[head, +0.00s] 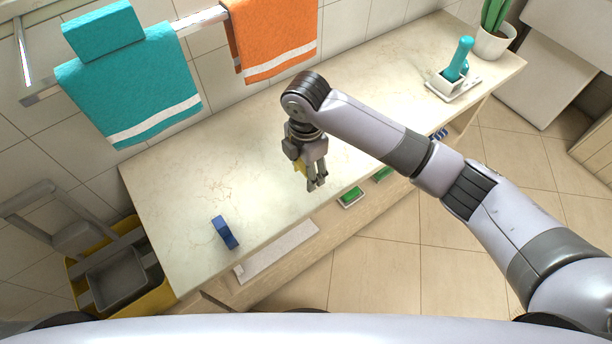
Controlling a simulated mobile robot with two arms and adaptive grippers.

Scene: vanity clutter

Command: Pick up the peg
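A small dark-blue object (225,232), perhaps the peg, lies on the left part of the pale stone counter (190,190) near its front edge. My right gripper (317,187) hangs over the middle of the counter, fingers pointing down, well to the right of the blue object and apart from it. Its fingers look close together, but the view is too small to tell whether they are open or shut. A bit of something yellow (298,167) shows just behind the gripper, mostly hidden by it. My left gripper is not in view.
Teal (150,90) and orange (270,45) towels hang on the wall rail. A yellow bin (155,298) stands left of the counter. A teal item (461,57) and a plant pot (493,43) stand at the far right. Green items (351,194) lie below the front edge.

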